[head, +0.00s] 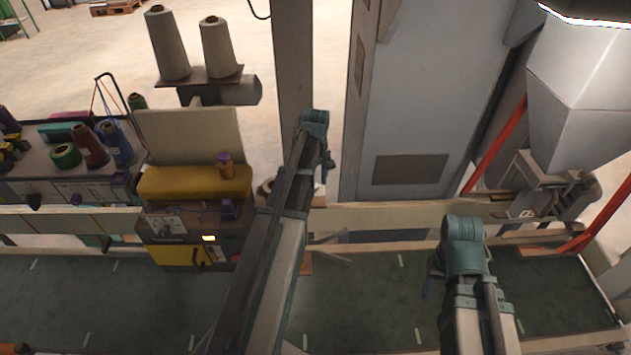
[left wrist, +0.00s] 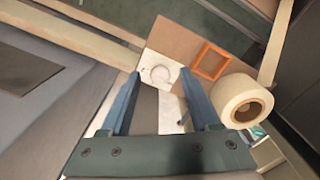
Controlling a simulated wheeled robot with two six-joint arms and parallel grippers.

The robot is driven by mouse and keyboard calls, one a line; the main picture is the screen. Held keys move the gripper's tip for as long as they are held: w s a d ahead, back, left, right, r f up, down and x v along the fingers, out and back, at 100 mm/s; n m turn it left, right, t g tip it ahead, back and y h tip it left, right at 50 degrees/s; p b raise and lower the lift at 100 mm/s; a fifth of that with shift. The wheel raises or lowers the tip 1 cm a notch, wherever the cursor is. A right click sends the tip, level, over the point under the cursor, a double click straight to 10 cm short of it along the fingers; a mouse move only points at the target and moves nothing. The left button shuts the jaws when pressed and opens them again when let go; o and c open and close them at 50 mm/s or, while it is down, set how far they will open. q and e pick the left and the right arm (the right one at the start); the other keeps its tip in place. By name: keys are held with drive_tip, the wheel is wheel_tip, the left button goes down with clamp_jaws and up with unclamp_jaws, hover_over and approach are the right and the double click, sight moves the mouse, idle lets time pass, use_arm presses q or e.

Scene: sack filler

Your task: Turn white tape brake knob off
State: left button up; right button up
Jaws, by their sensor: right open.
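In the left wrist view, a round pale knob (left wrist: 160,75) sits on a white plate on a brown panel. A roll of white tape (left wrist: 243,101) is to the right of it. My left gripper (left wrist: 161,80) is open, its two blue fingers apart, with the knob showing between the fingertips; I cannot tell how far above the plate they are. In the head view my left gripper (head: 327,163) is beside the post, and my left arm hides the knob. My right gripper (head: 430,282) is open and empty above the dark belt.
An orange square frame (left wrist: 211,61) is on the panel near the tape roll. A yellow-topped sewing machine (head: 195,183) stands left of my left arm. A grey cabinet (head: 420,110) stands behind, and a white hopper (head: 585,90) is at the right. The dark belt (head: 370,310) is clear.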

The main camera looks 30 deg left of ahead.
sight(316, 186)
use_arm(q)
drive_tip(key=shift+r, duration=0.1)
wheel_tip(316, 186, up, 14)
drive_tip(key=p, duration=1.3)
drive_tip(key=shift+f+p, duration=0.2)
drive_tip(key=shift+p, duration=0.2)
drive_tip(key=s+d+f+m+b, duration=0.5)
drive_tip(key=d+f+b, duration=0.2)
drive_tip(key=d, duration=0.3)
drive_tip(key=s+d+f+m+b, duration=0.5)
drive_tip(key=d+f+b, duration=0.3)
drive_tip(key=d, duration=0.2)
drive_tip(key=s+d+f+m+y+b, duration=0.1)
drive_tip(key=s+d+f+m+b, duration=0.5)
drive_tip(key=d, duration=0.4)
wheel_tip(316, 186, down, 2)
drive_tip(key=shift+s+d+b, duration=0.15)
drive_tip(key=shift+s+b, duration=0.4)
drive_tip(key=shift+b, duration=0.5)
